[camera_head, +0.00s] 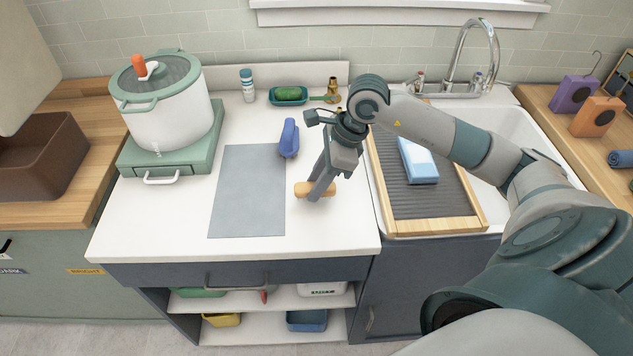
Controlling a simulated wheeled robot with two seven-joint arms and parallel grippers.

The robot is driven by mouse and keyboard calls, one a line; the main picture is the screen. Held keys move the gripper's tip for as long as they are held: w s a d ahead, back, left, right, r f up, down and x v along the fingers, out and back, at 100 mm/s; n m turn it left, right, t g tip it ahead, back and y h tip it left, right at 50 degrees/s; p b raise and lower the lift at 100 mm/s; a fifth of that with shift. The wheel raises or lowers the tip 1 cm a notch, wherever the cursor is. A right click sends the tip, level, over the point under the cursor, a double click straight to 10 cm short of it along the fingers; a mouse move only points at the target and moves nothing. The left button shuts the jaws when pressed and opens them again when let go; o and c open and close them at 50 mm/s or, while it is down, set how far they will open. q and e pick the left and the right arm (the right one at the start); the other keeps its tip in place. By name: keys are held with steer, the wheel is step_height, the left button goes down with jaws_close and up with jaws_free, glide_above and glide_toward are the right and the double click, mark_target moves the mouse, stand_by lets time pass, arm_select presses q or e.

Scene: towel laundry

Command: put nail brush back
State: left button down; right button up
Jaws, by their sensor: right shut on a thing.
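The nail brush (301,188), which looks like a small tan wooden block, is at the fingertips of my right gripper (317,187). The gripper points down and is shut on it, with both ends of the brush showing beside the fingers. The brush is at or just above the white counter (325,225), right of the grey mat; I cannot tell if it touches. Its bristles are not visible. My left gripper is not in view.
A grey mat (246,192) lies left of the gripper. A blue-purple object (289,138) stands behind it. A green dish (288,95), bottle (247,86) and brass item (332,86) stand at the back. A ridged washboard (405,206) with a blue-white block (418,161) lies across the sink.

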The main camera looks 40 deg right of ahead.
steer(key=shift+f, duration=0.45)
steer(key=shift+f, duration=0.25)
steer(key=o, duration=1)
steer(key=shift+r, duration=0.1)
steer(key=shift+r, duration=0.1)
